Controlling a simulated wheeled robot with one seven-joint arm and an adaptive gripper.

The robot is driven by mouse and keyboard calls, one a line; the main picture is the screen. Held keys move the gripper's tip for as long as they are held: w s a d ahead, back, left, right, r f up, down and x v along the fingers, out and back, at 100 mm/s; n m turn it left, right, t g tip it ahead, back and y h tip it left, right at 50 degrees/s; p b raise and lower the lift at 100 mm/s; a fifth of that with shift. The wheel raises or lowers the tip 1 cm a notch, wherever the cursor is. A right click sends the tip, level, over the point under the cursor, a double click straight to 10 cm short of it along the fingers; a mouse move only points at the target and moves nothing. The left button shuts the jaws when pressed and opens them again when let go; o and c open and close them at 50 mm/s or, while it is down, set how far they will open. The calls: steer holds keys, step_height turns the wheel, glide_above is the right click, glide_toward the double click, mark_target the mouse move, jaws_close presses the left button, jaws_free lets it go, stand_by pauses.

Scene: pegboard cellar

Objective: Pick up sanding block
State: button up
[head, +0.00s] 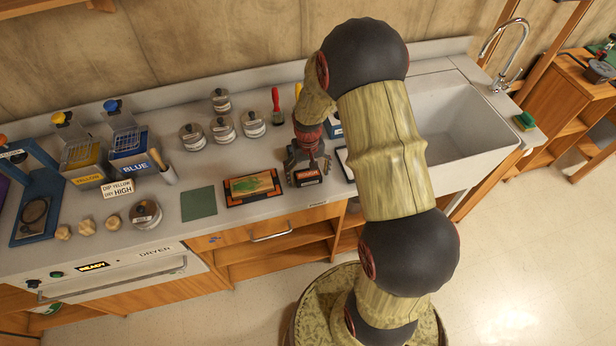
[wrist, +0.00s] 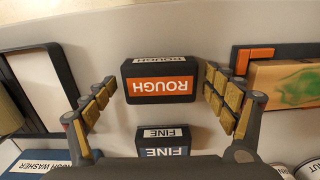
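A dark sanding block with an orange ROUGH label (wrist: 160,82) lies on the counter, and it also shows in the head view (head: 308,177). My gripper (wrist: 160,88) is open, with its padded fingers on either side of the ROUGH block and a small gap visible at each side. In the head view my gripper (head: 308,163) is low over the counter at this block. A second dark block with a blue FINE label (wrist: 163,142) lies beside the ROUGH block, nearer my palm in the wrist view. My gripper hides it in the head view.
A framed tray with a green-stained wooden piece (head: 252,187) lies just left of the gripper. A green square sheet (head: 198,203) is farther left. Several lidded jars (head: 223,130) stand behind. The sink (head: 465,125) is at the right.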

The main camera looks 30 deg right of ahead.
mark_target(308, 175)
steer(key=c, duration=1)
steer(key=shift+c, duration=0.3)
steer(key=shift+r, duration=0.1)
steer(key=shift+w+r, duration=0.1)
steer(key=shift+r, duration=0.4)
steer(key=shift+s+r+p, duration=0.2)
steer(key=shift+r+p, duration=0.1)
steer(key=shift+r, duration=0.95)
steer(key=s+r+p, duration=0.1)
steer(key=s+r, duration=0.8)
steer(key=s, duration=0.4)
steer(key=shift+s+r, duration=0.15)
steer(key=shift+s, duration=0.25)
